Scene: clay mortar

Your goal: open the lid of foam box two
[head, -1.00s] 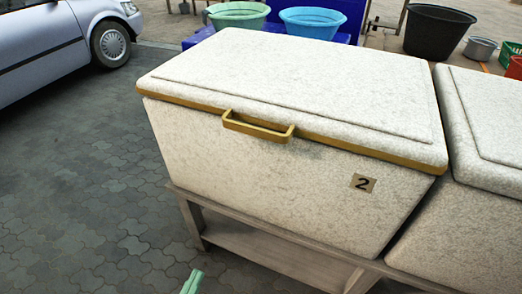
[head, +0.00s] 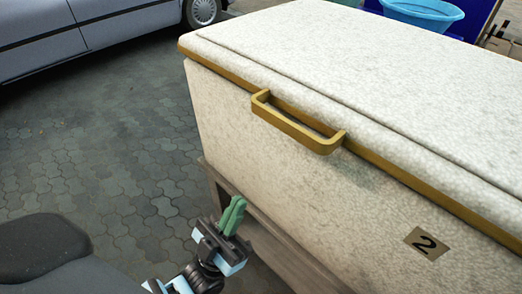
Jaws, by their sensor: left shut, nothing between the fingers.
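A yellow handle (head: 300,128) sticks out from the lid's front edge. My left gripper (head: 235,208), with green fingers pointing up, is shut and empty. It is below the handle and to its left, apart from it, in front of the box's stand. My right gripper is not in view.
A wooden stand (head: 262,235) carries the box. A silver car (head: 90,40) is parked at the back left. A blue basin (head: 422,12) sits behind the box. The grey paving (head: 100,150) left of the box is clear.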

